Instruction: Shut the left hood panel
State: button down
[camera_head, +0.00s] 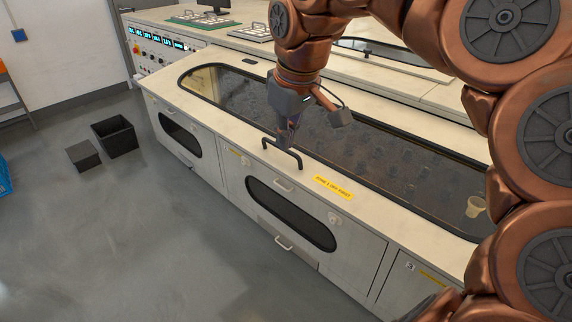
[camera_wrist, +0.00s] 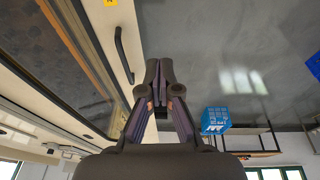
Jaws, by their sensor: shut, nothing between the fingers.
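The left hood panel (camera_head: 228,88) is a long cream lid with a dark window. It appears to lie flat along the bench top; I cannot tell whether a small gap is left under its edge. Its black bar handle (camera_head: 283,155) is at the front edge. My gripper (camera_head: 286,143) is shut and empty, pointing down right at the handle in the head view. In the wrist view, the handle (camera_wrist: 122,55) is just left of my gripper's closed fingertips (camera_wrist: 160,64), with a gap in the picture. Contact cannot be told.
A pale cup (camera_head: 475,206) shows at the window's right end. Black bins (camera_head: 115,135) stand on the floor at left. A blue crate (camera_wrist: 216,120) is farther off. The floor before the bench is clear.

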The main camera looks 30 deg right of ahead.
aim_at(285, 172)
notch_tip(285, 172, up, 2)
jog(key=w+d, duration=0.2)
jog(key=d, duration=0.1)
jog(key=shift+t, duration=0.3)
jog(key=p+x, duration=0.3)
jog(key=x, duration=0.9)
jog(key=shift+s+d+f, duration=0.1)
jog(key=shift+f, duration=0.2)
jog(key=shift+d+f, duration=0.1)
jog(key=shift+f, duration=0.4)
jog(key=shift+f, duration=0.1)
